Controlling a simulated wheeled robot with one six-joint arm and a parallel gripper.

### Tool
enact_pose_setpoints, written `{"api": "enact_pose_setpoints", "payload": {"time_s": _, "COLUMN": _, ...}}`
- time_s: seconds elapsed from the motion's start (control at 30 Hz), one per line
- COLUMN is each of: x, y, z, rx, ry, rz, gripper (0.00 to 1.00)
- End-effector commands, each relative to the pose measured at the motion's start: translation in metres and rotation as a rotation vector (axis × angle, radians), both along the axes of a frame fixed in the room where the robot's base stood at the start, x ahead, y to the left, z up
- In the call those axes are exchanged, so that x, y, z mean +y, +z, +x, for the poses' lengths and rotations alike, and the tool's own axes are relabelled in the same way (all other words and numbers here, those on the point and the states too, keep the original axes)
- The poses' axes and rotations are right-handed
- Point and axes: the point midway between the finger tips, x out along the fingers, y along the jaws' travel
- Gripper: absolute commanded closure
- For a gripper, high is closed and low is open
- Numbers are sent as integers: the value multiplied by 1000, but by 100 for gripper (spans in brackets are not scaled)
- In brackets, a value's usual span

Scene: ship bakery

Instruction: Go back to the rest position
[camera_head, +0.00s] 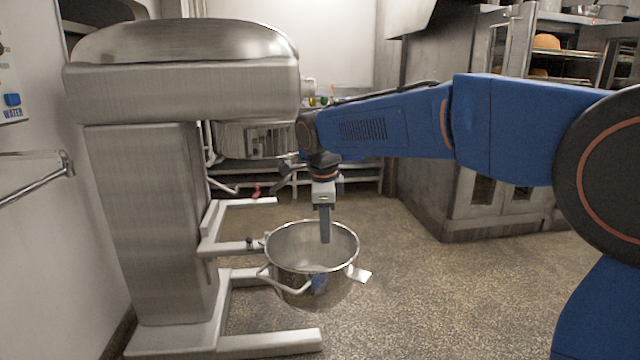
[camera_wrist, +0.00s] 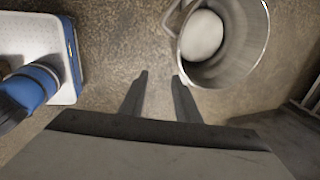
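My gripper (camera_head: 325,238) points down at the end of my blue arm, in front of the big steel mixer (camera_head: 160,200). In the wrist view its two fingers (camera_wrist: 160,77) stand apart with nothing between them. In the head view the fingers overlap the opening of the steel mixing bowl (camera_head: 293,292). The bowl (camera_wrist: 250,62) shows at the upper right of the wrist view, with one fingertip close to its rim in the picture; I cannot tell the height between them. A pale round mass (camera_wrist: 201,35), perhaps dough, lies inside the bowl.
The mixer's bowl-support arms (camera_head: 228,247) and base legs (camera_head: 270,343) stick out beside the bowl. A steel oven or cabinet (camera_head: 440,150) stands behind at right, near a rack with bread (camera_head: 546,41). A wall rail (camera_head: 40,180) is at left. Speckled floor (camera_head: 430,300) is open right of the bowl.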

Motion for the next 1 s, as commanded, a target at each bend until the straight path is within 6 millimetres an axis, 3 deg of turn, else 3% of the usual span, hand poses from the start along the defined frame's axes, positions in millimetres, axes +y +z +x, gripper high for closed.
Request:
{"api": "enact_pose_setpoints", "payload": {"time_s": 0.1, "x": -43, "y": 8, "z": -23, "rx": -10, "ry": 127, "rz": -14, "gripper": 70}}
{"api": "enact_pose_setpoints", "payload": {"time_s": 0.5, "x": -157, "y": 7, "z": -112, "rx": -57, "ry": 586, "rz": -94, "gripper": 70}}
{"api": "enact_pose_setpoints", "payload": {"time_s": 0.77, "x": -213, "y": -12, "z": -179, "rx": -92, "ry": 877, "rz": -174, "gripper": 70}}
{"api": "enact_pose_setpoints", "payload": {"time_s": 1.0, "x": -250, "y": -42, "z": -242, "rx": -122, "ry": 1140, "rz": -270, "gripper": 70}}
